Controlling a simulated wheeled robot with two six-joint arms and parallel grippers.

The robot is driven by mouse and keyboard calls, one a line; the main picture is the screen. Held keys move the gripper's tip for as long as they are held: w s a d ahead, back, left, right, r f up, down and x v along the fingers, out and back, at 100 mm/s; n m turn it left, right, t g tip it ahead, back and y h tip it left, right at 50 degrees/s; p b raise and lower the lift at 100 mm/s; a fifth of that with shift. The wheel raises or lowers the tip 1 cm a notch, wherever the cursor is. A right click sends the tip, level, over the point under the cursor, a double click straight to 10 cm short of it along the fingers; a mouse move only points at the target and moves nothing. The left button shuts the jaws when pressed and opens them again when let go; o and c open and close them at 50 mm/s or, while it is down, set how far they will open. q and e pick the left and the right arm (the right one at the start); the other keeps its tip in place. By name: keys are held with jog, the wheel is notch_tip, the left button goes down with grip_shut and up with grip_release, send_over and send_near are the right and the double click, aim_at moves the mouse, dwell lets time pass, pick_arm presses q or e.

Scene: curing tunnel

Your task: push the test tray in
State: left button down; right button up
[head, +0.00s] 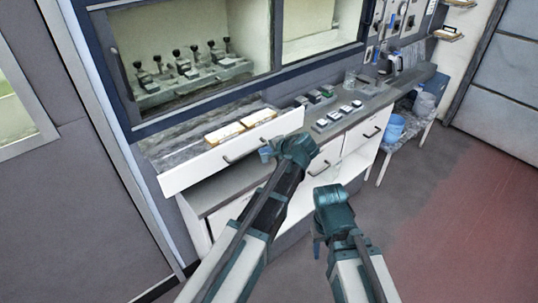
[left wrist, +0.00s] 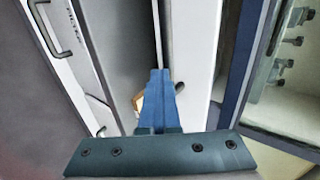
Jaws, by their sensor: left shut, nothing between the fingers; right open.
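The test tray appears to be the pulled-out drawer-like tray with a long white front (head: 195,175) and a bar handle, left of centre in the head view. My left gripper (head: 267,153) is shut and empty, close to the right part of the white front. In the left wrist view its blue fingers (left wrist: 158,85) are together beside a long white panel (left wrist: 192,50). I cannot tell whether they touch it. My right gripper (head: 318,247) is open and empty, low in front of the cabinets.
A glazed cabinet (head: 190,70) with several dark-knobbed fittings stands behind the tray. The bench to the right holds small devices (head: 335,118) and a glass beaker (head: 349,78). White drawers (head: 325,160) lie below it. A side table carries blue tubs (head: 391,127). The floor at right is clear.

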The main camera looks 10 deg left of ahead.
aim_at(231, 126)
pick_arm(q)
jog(key=w+a, duration=0.4)
jog(key=a, duration=0.1)
jog(key=w+a, duration=0.4)
jog(key=a, duration=0.2)
jog(key=w+a, duration=0.5)
jog(key=shift+a, duration=0.25)
jog(key=shift+w+a, duration=0.15)
jog(key=shift+a, duration=0.1)
jog(key=shift+r, duration=0.1)
